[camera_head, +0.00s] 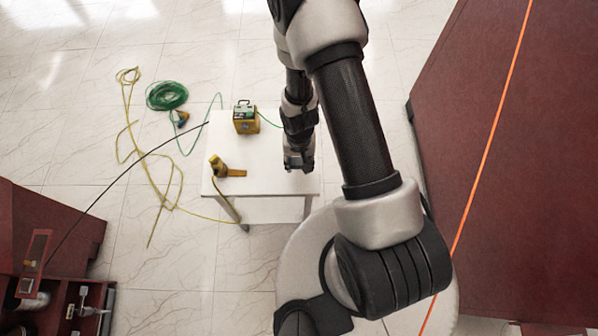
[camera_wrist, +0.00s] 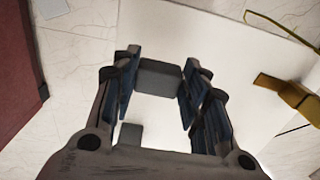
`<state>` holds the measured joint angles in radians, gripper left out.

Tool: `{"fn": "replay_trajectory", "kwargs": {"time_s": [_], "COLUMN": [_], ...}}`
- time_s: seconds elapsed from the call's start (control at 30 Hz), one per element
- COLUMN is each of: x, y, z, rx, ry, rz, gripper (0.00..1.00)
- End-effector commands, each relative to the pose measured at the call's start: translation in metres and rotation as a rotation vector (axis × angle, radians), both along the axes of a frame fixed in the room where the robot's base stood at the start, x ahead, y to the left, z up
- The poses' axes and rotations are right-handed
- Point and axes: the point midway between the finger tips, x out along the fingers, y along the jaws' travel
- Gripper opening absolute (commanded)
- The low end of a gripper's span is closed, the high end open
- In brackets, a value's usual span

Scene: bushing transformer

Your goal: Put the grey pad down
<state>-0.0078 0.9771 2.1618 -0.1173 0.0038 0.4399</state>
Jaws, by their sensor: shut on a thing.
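The grey pad (camera_wrist: 158,84) is a small, block-like piece between the fingertips in the wrist view. My gripper (camera_wrist: 160,75) is shut on it, with one finger on each side. In the head view my gripper (camera_head: 299,163) points down over the right part of the white table (camera_head: 265,185). The pad cannot be made out there. The white tabletop (camera_wrist: 225,55) shows beyond and between the fingers in the wrist view. I cannot tell whether the pad touches it. A second small grey block (camera_wrist: 130,133) shows low between the fingers.
On the table are a yellow tool (camera_head: 217,167) with a cable and a yellow-green box device (camera_head: 245,117). A green cable coil (camera_head: 167,96) and a yellow cable (camera_head: 127,100) lie on the floor. A large dark-red body (camera_head: 525,170) stands to the right.

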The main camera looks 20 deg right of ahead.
Motion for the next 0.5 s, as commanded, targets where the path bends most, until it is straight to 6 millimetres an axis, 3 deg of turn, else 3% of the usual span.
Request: {"fn": "replay_trajectory", "kwargs": {"time_s": [0.03,0.27,0.5], "x": [0.001,0.001,0.001], "y": [0.0,0.0,0.0], "z": [-0.008,-0.015,-0.047], "rx": [0.0,0.0,0.0], "ry": [-0.001,-0.001,-0.001], "rz": [0.0,0.001,0.001], "gripper": [0.18,0.18,0.18]}}
